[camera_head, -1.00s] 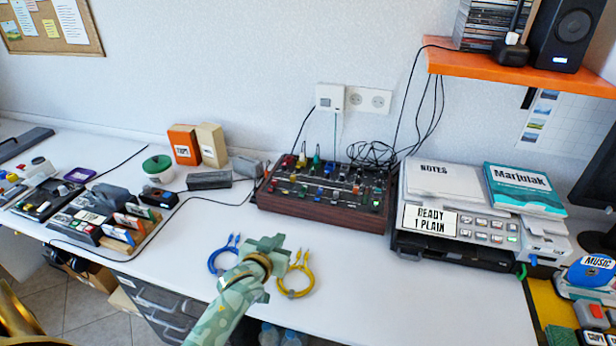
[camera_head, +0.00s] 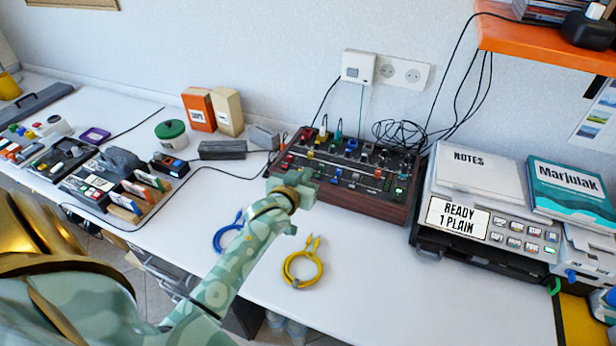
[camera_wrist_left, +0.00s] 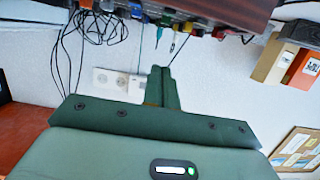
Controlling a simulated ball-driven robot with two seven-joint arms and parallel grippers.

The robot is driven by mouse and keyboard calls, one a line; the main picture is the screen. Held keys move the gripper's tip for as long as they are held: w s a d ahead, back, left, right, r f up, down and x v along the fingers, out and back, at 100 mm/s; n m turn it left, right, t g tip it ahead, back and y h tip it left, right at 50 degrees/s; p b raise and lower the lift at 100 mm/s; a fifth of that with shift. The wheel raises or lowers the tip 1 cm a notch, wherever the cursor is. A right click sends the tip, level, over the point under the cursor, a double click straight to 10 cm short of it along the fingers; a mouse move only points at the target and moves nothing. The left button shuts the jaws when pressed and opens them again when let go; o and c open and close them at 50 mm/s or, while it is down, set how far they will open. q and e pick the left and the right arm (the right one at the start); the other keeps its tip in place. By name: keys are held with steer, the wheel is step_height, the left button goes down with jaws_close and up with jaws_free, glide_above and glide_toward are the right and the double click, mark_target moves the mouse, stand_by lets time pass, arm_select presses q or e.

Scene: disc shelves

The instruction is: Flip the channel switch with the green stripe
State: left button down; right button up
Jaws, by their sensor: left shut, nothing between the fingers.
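The dark mixer (camera_head: 357,206) with wooden sides stands on the desk against the wall, its panel covered in small coloured knobs, switches and plugs. I cannot make out which switch carries the green stripe. My left gripper (camera_head: 300,178) is at the mixer's front left edge in the head view, empty, and hides part of that corner. Whether it touches the mixer I cannot tell. In the left wrist view the gripper's fingers (camera_wrist_left: 161,75) are together, and the mixer (camera_wrist_left: 225,8) shows upside down along the top edge. My right gripper is out of view.
A blue cable coil (camera_head: 228,236) and a yellow cable coil (camera_head: 302,268) lie in front of the mixer. A printer-like machine (camera_head: 480,262) stands to its right, with black cables (camera_head: 398,137) behind. Small boxes and a green-lidded pot (camera_head: 171,134) stand left.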

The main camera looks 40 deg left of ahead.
mark_target(321, 167)
arm_select(q)
steer(key=b+x, duration=0.1)
steer(key=x, duration=0.1)
steer(key=b+x, duration=0.1)
steer(key=x, duration=0.2)
steer(key=b+x, duration=0.1)
steer(key=x, duration=0.1)
steer(key=shift+w+f, duration=0.25)
steer(key=shift+f, duration=0.1)
steer(key=f, duration=0.1)
steer(key=f+b, duration=0.1)
steer(key=shift+w+a+f, duration=0.1)
steer(key=shift+w+f, duration=0.15)
steer(key=shift+f+b, duration=0.6)
